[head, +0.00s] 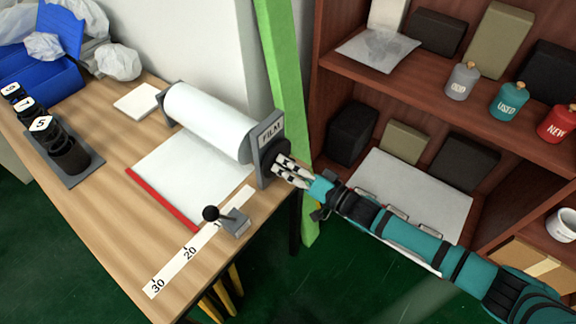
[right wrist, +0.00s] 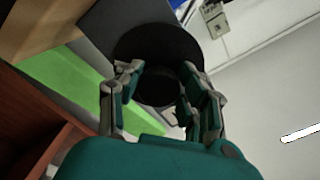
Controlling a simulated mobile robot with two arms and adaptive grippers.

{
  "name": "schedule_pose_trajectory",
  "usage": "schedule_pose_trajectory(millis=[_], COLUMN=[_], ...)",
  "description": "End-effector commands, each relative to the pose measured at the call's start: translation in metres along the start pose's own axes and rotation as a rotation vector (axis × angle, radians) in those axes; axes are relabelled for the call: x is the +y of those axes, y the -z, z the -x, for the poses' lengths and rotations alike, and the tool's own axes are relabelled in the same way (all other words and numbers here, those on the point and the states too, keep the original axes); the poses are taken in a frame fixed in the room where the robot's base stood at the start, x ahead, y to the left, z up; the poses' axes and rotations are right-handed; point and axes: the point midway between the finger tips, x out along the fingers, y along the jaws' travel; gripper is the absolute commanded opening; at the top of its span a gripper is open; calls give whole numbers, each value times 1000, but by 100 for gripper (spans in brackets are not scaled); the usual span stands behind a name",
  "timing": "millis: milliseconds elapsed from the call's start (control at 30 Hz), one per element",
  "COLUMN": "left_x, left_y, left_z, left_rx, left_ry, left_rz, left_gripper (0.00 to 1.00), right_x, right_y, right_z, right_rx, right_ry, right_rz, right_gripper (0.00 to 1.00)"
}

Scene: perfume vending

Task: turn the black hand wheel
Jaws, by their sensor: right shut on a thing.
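The black hand wheel (head: 271,152) sits on the right end plate of the film dispenser, beside the label "FILM". In the right wrist view the hand wheel (right wrist: 158,62) is a dark disc with a round hub between my fingers. My right gripper (head: 288,171) reaches it from the right. In the right wrist view my right gripper (right wrist: 160,92) is shut on the wheel's hub, one finger on each side. The fingers cover part of the wheel in the head view. My left gripper is in neither view.
A white film roll (head: 208,120) lies in the dispenser on the wooden table (head: 100,215). A red strip (head: 160,199), a ruler (head: 180,259) and a small black-knobbed lever (head: 228,219) lie in front. A green post (head: 278,60) and a brown shelf (head: 400,82) with bottles stand close by.

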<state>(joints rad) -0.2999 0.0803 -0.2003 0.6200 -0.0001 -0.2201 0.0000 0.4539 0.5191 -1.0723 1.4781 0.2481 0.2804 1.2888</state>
Motion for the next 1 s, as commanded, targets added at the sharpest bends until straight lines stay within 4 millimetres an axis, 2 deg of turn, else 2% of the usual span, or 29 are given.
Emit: schedule_pose_trajectory(millis=[1000], left_x=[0], left_y=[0], left_z=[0], left_rx=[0], left_ry=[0], left_rz=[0], left_gripper=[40], right_x=[6], right_y=[-1], right_z=[1], right_rx=[-5], right_ry=[-2], right_rz=[962], right_gripper=[5])
